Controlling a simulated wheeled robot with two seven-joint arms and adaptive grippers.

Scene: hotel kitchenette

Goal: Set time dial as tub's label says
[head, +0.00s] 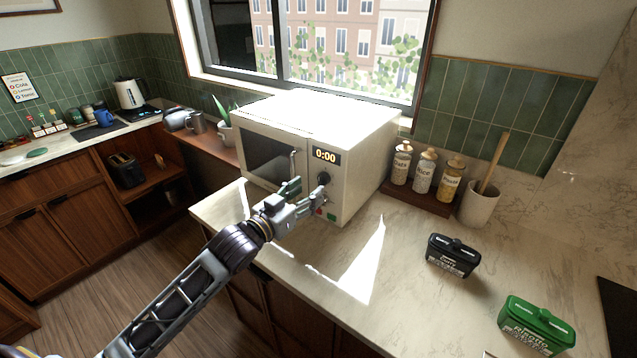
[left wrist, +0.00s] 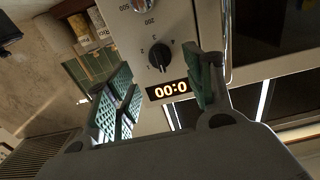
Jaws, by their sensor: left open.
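The white microwave (head: 318,120) stands on the counter, with its display (head: 326,156) reading 0:00. Its dark time dial (head: 323,179) sits below the display; it also shows in the left wrist view (left wrist: 160,57), with numbers around it. My left gripper (head: 300,192) is open in front of the microwave's control panel. In the left wrist view its green-padded fingers (left wrist: 163,90) are apart, with the dial beyond them and not between the pads. A black tub (head: 452,256) and a green tub (head: 537,326) stand on the counter at right; their small label print is unreadable here. My right gripper is not in view.
Labelled jars (head: 424,171) stand on a wooden tray right of the microwave, beside a utensil crock (head: 478,206). A plant (head: 225,128) stands left of the microwave.

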